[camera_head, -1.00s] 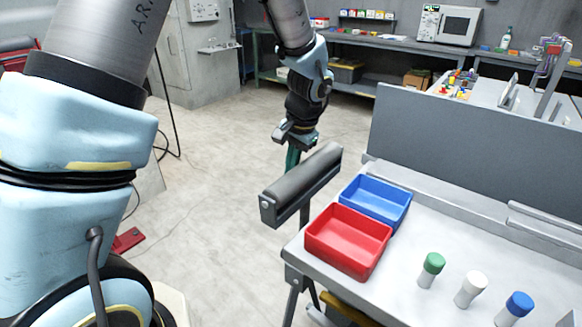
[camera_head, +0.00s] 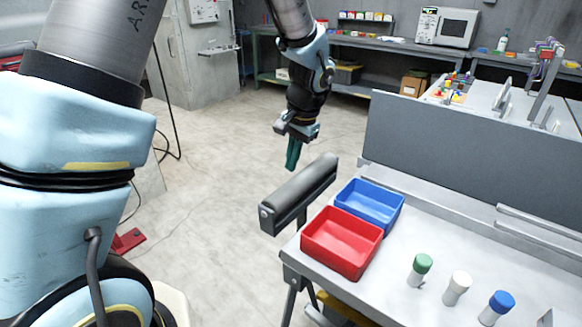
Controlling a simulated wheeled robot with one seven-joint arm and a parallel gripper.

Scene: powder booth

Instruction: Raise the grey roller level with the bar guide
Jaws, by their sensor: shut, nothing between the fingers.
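The grey roller (camera_head: 300,192) lies nearly level on top of a stand, left of the workbench and beside the trays. Its lower post is partly hidden by the bench. My gripper (camera_head: 292,164) is behind the roller's middle in the head view, pointing down, with its green fingers shut and empty. Grey bars (camera_head: 541,233) run along the bench at right; I cannot tell whether one is the bar guide.
A red tray (camera_head: 375,247) and a blue tray (camera_head: 398,212) sit at the bench's left end, close to the roller. Bottles with green (camera_head: 421,263), white (camera_head: 460,278) and blue caps (camera_head: 501,300) stand on the bench. A grey panel (camera_head: 450,160) rises behind.

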